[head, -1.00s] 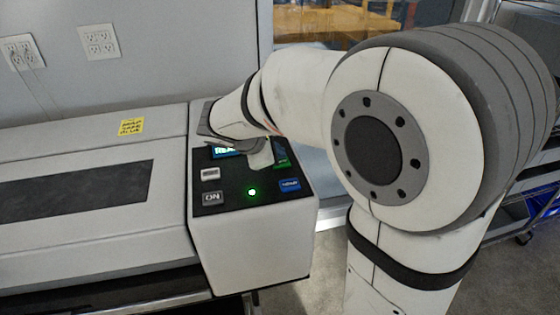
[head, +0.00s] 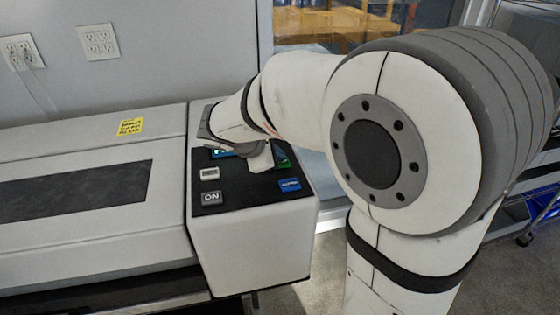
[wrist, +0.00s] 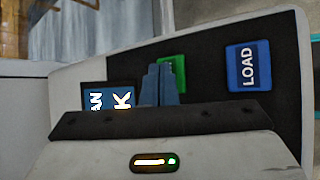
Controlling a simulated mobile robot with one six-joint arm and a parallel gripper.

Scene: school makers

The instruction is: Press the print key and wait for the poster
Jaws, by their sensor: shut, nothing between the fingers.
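The printer's black control panel (head: 240,196) carries several keys and a small lit screen (head: 222,153). A green key (head: 284,157) is at its far right corner; in the wrist view the green key (wrist: 172,73) is partly covered by my fingers, and its label is unreadable. My gripper (wrist: 160,84) is shut and empty, its fingertips in front of the green key's edge. Whether they touch it I cannot tell. In the head view my gripper (head: 261,160) hangs over the panel's far part. The screen in the wrist view (wrist: 108,97) is partly hidden; "AN" and "K" show.
A blue LOAD key (wrist: 248,66) sits beside the green one. An ON key (head: 211,198) and a pale key (head: 209,173) are on the panel's left. The long printer body (head: 90,235) extends left, with a yellow note (head: 131,126) on top. No poster is visible.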

